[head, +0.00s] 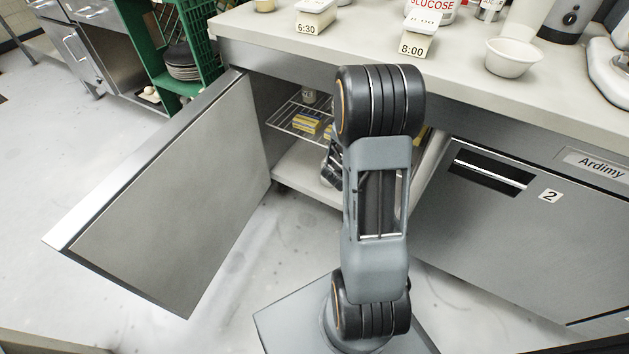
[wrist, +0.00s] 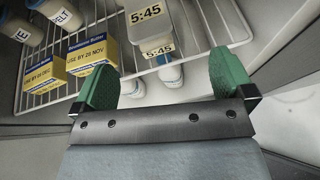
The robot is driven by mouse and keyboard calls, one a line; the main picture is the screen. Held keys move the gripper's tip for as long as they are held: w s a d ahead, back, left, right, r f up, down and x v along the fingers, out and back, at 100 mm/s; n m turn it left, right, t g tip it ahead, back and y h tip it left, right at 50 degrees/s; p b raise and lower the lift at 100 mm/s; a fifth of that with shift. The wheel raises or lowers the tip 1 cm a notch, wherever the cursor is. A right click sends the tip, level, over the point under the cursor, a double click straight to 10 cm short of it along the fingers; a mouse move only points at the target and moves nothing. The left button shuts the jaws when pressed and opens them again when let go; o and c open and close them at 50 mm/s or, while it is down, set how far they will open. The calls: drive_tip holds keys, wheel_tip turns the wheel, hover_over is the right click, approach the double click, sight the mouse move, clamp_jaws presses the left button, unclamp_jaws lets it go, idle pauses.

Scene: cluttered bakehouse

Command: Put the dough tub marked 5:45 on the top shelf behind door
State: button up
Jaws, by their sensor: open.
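The dough tub marked 5:45 (wrist: 150,38) is a pale tub with a 5:45 label on top and another on its front. In the wrist view it sits on the white wire shelf (wrist: 215,20) inside the cabinet. My gripper (wrist: 168,84) is open, its green fingers spread and nothing between them held; the tub is beyond the fingertips, apart from them. The cabinet door (head: 165,195) stands wide open at the left in the head view.
Yellow butter packs (wrist: 92,55) and jars (wrist: 65,14) stand left of the tub. White bottles with blue bands (wrist: 170,75) show near the fingers. Tubs marked 6:30 (head: 316,14) and 8:00 (head: 417,33) and a white bowl (head: 513,58) stand on the counter (head: 460,75) above.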

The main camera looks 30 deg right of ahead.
drive_tip(key=s+a+r+m+g+y, duration=0.1)
drive_tip(key=s+a+r+m+g, duration=0.5)
drive_tip(key=m, duration=0.6)
drive_tip(key=s+a+r+m+t+y, duration=0.1)
drive_tip(key=a+m+y, duration=0.4)
drive_tip(key=a, duration=0.5)
drive_tip(key=s+a+r+m+t+y, duration=0.1)
drive_tip(key=s+a+r+m+y, duration=0.3)
drive_tip(key=a, duration=0.7)
drive_tip(key=shift+m+t+y, duration=0.4)
drive_tip(key=shift+m+y, duration=0.1)
drive_tip(key=shift+y, duration=0.6)
drive_tip(key=shift+s, duration=0.1)
drive_tip(key=shift+c, duration=0.5)
